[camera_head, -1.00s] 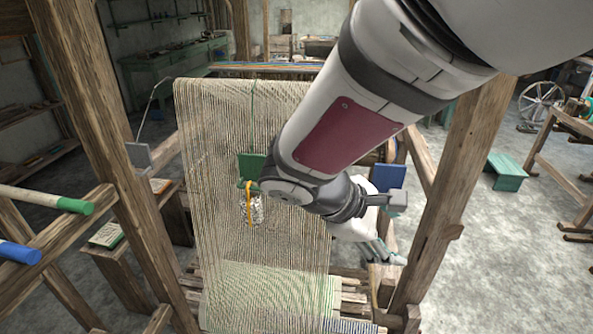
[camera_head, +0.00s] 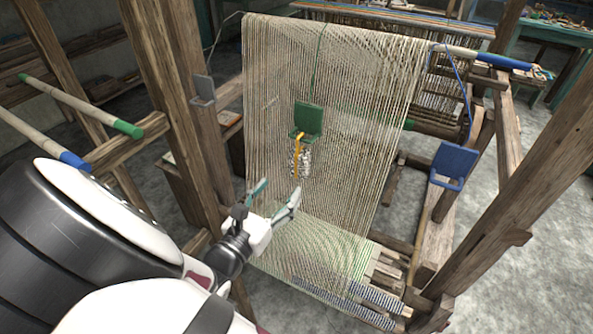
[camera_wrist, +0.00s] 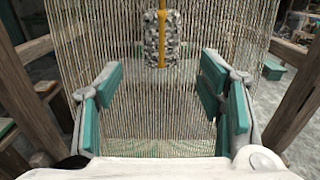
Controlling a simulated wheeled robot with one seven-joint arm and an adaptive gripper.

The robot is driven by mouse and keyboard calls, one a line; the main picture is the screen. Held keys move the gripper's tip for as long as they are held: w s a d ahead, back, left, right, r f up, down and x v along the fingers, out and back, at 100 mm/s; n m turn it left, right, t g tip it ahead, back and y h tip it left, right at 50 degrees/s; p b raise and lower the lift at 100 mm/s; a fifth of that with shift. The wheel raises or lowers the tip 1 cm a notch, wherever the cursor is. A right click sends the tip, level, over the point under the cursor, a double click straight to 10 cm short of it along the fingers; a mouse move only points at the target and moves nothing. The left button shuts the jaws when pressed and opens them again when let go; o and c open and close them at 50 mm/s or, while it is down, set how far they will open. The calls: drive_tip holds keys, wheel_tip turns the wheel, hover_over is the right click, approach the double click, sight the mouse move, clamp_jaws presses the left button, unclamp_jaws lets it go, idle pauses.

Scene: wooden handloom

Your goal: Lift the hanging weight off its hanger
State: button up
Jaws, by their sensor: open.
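The hanging weight (camera_head: 302,163) is a speckled grey cylinder with a yellow strap, in front of the upright warp threads. It hangs at the green hanger (camera_head: 308,120), a plate with a hook-like lower lip. In the wrist view the weight (camera_wrist: 153,45) is upright near the top centre, beyond the fingertips, with its yellow strap down the front. The hanger is out of the wrist view. My gripper (camera_head: 277,194) is open and empty, below and slightly left of the weight in the head view. Its teal-padded fingers (camera_wrist: 163,80) are spread wide, apart from the weight.
The wooden loom post (camera_head: 190,110) stands left of the warp, and another post (camera_head: 500,220) stands at right. A blue hanger (camera_head: 453,165) and a grey hanger (camera_head: 203,90) flank the cloth. Green- and blue-tipped rods jut in at left. Woven cloth (camera_head: 320,250) lies below the gripper.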

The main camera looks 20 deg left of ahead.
sight(296, 162)
drive_tip(key=shift+w+d+b, duration=0.15)
drive_tip(key=shift+w+b, duration=0.5)
drive_tip(key=shift+w, duration=1.15)
drive_tip(key=shift+w+d+b, duration=0.2)
drive_tip(key=shift+w+b, duration=0.4)
drive_tip(key=shift+w, duration=1.2)
drive_tip(key=shift+w+d+b, duration=0.15)
drive_tip(key=shift+w+b, duration=0.5)
drive_tip(key=shift+w, duration=1.15)
drive_tip(key=shift+c, duration=0.3)
drive_tip(key=c, duration=1.2)
drive_tip(key=shift+r+p, duration=0.75)
drive_tip(key=shift+r, duration=0.55)
drive_tip(key=shift+c, duration=0.3)
drive_tip(key=s+a+p, duration=0.1)
drive_tip(key=s+p, duration=0.4)
drive_tip(key=s, duration=0.9)
